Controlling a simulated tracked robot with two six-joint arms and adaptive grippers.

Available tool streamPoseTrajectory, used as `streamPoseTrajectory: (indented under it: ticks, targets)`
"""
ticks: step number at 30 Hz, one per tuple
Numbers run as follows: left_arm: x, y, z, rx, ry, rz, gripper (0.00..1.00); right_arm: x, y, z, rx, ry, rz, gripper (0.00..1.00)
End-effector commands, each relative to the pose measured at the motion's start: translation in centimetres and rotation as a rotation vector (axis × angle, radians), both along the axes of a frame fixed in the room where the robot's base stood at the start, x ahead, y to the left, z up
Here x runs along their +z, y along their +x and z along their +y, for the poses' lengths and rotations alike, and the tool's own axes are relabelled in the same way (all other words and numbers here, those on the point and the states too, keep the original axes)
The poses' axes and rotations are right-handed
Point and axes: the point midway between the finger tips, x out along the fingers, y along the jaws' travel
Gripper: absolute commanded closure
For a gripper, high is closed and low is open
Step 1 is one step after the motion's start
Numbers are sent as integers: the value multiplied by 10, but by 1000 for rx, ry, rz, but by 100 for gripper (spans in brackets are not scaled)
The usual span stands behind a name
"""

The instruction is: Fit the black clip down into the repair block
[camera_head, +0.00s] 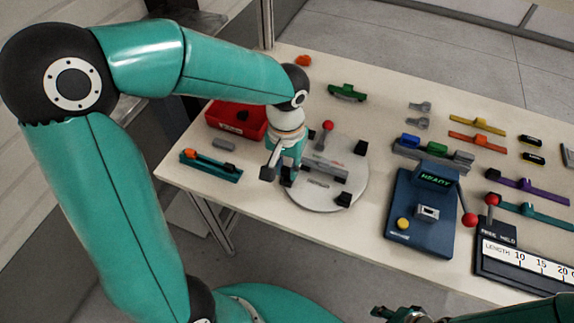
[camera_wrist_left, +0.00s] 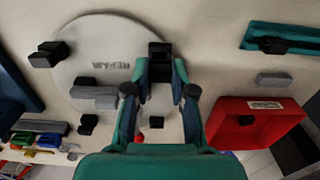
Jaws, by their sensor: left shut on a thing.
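My left gripper (camera_head: 280,175) is low over the left side of a round grey plate (camera_head: 318,200). In the left wrist view its two teal fingertips (camera_wrist_left: 160,75) flank a dark piece, which I take to be the black clip (camera_wrist_left: 160,60); the fingers are shut on it. A grey block (camera_head: 325,168), seemingly the repair block, sits on the plate beside the gripper; it also shows in the left wrist view (camera_wrist_left: 95,97). Whether the clip touches the block cannot be told. Part of my right gripper (camera_head: 398,312) shows at the bottom edge, jaws unclear.
Black stops (camera_head: 343,200) stand on the plate's rim, and a red-knobbed lever (camera_head: 327,126) rises behind the block. A red bin (camera_head: 238,119) and teal strip (camera_head: 211,166) lie left. A blue READY station (camera_head: 420,210) stands right.

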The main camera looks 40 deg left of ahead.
Motion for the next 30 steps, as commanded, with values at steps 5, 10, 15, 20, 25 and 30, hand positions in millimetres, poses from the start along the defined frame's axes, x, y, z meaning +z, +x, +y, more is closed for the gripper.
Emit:
streamPoseTrajectory:
  ticks: [5,10,15,20,25,30]
  targets:
    - [0,0,0,0,0,0,90,0,0,0,0,0,0,60]
    - [-2,0,0,0,0,0,90,-2,0,0,0,0,0,60]
    - [-7,0,0,-1,0,0,90,-6,0,0,0,0,0,60]
    - [-11,0,0,-1,0,0,90,-9,0,0,0,0,0,60]
    - [-15,0,0,-1,0,0,90,-13,0,0,0,0,0,60]
    - [-19,0,0,-1,0,0,90,-17,0,0,0,0,0,60]
